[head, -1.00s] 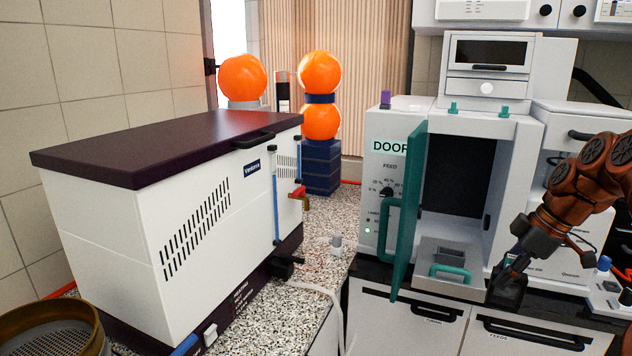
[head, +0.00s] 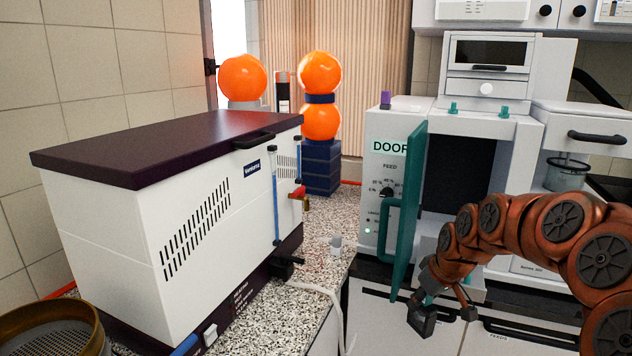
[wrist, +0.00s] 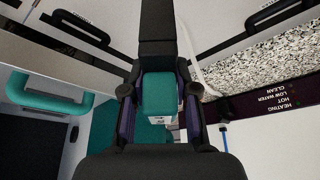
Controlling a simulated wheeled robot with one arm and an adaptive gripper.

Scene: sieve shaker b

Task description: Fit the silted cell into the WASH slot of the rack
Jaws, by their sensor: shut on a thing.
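In the wrist view my gripper (wrist: 158,100) is shut on a small teal block with a pale lower edge, probably the silted cell (wrist: 158,92). The block sits between the two fingers. In the head view my gripper (head: 440,308) is low, in front of the white drawer fronts and just right of the open teal door. A bit of teal and a dark part show at its tip; I cannot tell cell from fingers there. I cannot make out the rack or its WASH slot in either view.
My arm hides much of that unit's lower front. A white bath (head: 150,235) with a dark lid (head: 170,145) stands left. A brass sieve (head: 55,318) is at lower left. Speckled counter (head: 325,262) lies between.

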